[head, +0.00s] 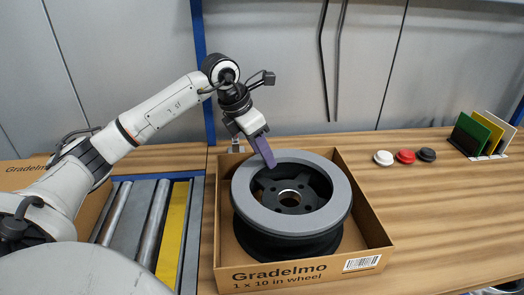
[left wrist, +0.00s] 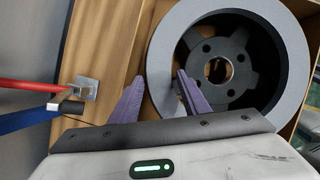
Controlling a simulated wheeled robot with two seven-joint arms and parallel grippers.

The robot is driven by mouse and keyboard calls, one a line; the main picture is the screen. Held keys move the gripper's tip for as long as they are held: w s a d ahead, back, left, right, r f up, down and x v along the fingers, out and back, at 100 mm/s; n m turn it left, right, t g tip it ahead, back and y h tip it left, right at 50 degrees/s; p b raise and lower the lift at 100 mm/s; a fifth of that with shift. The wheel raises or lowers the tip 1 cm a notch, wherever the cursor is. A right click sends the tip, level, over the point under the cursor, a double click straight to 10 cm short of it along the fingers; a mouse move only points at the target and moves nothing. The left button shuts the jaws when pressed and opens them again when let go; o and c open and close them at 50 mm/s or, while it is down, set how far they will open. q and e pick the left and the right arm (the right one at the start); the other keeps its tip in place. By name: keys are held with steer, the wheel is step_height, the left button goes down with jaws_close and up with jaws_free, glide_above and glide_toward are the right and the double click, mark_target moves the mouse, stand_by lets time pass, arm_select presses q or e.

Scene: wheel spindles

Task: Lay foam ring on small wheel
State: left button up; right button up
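The grey foam ring (head: 338,206) lies flat on top of the black wheel (head: 290,195), around its open middle. The wheel lies in a cardboard box; its hub and bolt holes show through the ring. The ring (left wrist: 163,50) and wheel hub (left wrist: 220,70) also show in the left wrist view. My left gripper (head: 268,164) is at the ring's far left side, pointing down. In the left wrist view its purple fingers (left wrist: 160,76) are apart, one outside the ring and one over its opening. I see no clear contact with the ring. My right gripper is not in view.
The cardboard box (head: 374,240) has low walls close around the wheel. A roller conveyor (head: 148,225) lies left of it. White, red and black caps (head: 405,157) and upright coloured panels (head: 478,135) stand at the right. The table right of the box is clear.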

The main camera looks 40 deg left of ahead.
arm_select(q)
steer(key=shift+o, duration=0.3)
steer(key=v, duration=1.2)
